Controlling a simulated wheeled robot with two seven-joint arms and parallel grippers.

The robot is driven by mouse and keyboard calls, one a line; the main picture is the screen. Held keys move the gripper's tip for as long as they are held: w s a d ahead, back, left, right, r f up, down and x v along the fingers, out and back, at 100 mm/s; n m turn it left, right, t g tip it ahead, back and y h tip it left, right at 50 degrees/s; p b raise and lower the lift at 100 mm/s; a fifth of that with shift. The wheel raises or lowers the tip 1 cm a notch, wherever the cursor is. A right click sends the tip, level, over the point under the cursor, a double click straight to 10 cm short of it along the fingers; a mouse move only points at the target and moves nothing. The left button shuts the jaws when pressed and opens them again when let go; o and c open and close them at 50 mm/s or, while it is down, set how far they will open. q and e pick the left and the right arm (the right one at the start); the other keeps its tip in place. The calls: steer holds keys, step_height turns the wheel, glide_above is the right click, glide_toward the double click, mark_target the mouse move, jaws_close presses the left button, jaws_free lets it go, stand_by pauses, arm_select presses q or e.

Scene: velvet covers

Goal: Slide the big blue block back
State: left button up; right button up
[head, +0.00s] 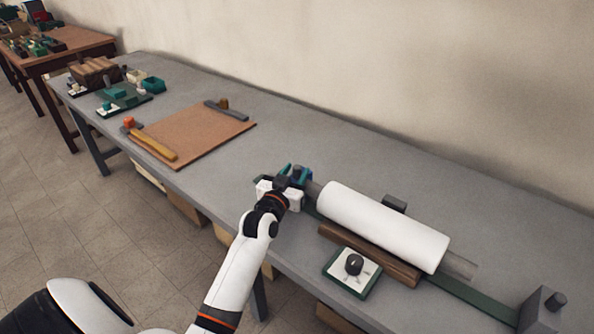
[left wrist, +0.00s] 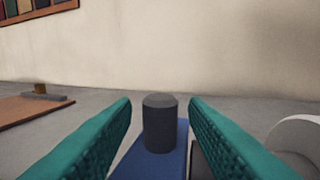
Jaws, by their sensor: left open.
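The big blue block (left wrist: 150,165) shows at the bottom middle of the left wrist view, with a dark grey round knob (left wrist: 160,125) standing up from it. My left gripper (head: 294,174) is open, at the left end of the long roller fixture in the head view. Its two teal fingers stand on either side of the knob, with a visible gap on each side in the left wrist view. In the head view the gripper and wrist hide most of the block. My right gripper is not in view.
A white roller (head: 385,226) lies along a green rail (head: 475,298), with a wooden bar (head: 370,254) in front. A dial box (head: 352,273) sits near the table edge. A grey end block (head: 541,308) stands at the right. A brown board (head: 190,132) lies to the left.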

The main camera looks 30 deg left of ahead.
arm_select(q)
steer(key=shift+w+a, duration=0.15)
steer(key=shift+w, duration=0.55)
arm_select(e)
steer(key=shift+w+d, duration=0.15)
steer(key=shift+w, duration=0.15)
arm_select(q)
jaws_close()
steer(key=shift+a, duration=0.1)
